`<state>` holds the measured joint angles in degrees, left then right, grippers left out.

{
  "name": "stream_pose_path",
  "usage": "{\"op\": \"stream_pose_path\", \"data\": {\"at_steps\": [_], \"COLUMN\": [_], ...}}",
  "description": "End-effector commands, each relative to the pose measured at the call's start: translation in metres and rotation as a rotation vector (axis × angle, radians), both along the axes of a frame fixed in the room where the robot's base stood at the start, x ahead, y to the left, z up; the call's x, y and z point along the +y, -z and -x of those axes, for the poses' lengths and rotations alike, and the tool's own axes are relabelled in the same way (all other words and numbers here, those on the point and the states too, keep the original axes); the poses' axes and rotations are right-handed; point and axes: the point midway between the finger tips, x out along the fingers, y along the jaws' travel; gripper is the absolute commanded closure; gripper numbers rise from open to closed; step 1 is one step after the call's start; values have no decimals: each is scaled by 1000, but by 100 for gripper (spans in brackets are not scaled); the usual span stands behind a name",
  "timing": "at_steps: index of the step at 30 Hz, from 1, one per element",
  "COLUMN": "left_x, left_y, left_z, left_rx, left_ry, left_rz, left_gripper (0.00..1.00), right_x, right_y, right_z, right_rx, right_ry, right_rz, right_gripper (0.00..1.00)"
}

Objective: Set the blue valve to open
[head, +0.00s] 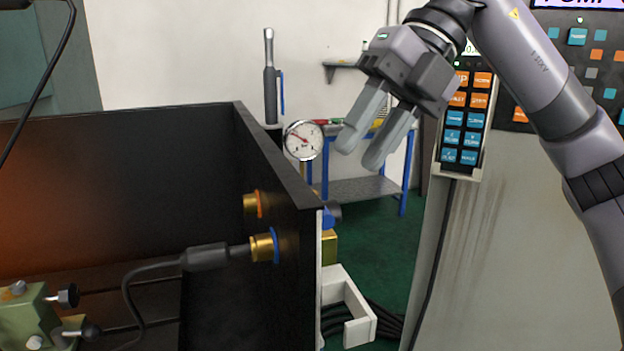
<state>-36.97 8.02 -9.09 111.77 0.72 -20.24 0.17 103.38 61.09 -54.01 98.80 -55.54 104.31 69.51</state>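My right gripper (361,152) hangs in the upper middle of the head view, its two grey fingers apart and pointing down-left, with nothing between them. A small blue and dark handle (329,217), which looks like the blue valve, shows just past the right edge of the black panel. It is partly hidden by that edge, so I cannot tell its setting. A brass body (329,246) shows below it. My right gripper is above and to the right of the handle, apart from it. My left gripper is not in view.
The black enclosure wall (282,160) carries an orange-ringed brass fitting (251,204) and a blue-ringed one (263,247) with a hose. A pressure gauge (303,140) stands by its top edge. A white bracket (347,305) sits below. A button panel (465,125) is at right.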

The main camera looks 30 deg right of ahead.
Motion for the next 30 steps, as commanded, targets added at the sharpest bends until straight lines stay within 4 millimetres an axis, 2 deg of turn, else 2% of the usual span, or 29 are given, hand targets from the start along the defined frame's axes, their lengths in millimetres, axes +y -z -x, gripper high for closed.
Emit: {"op": "stream_pose_path", "data": {"at_steps": [13,18,25,26,28,30], "left_x": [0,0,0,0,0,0], "left_y": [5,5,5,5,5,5], "left_z": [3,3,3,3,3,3], "left_rx": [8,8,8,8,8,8], "left_ry": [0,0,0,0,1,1], "left_rz": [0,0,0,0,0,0], "left_gripper": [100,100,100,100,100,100], "right_x": [32,37,38,38,38,38], "right_y": [50,58,58,58,58,58], "right_z": [-8,-9,-9,-9,-9,-9], "right_rx": [3,1,1,1,1,1], "right_ry": [0,0,0,0,-1,-1], "right_rz": [1,0,-1,-1,-1,-1], "right_gripper": [70,70,70,76,99,100]}}
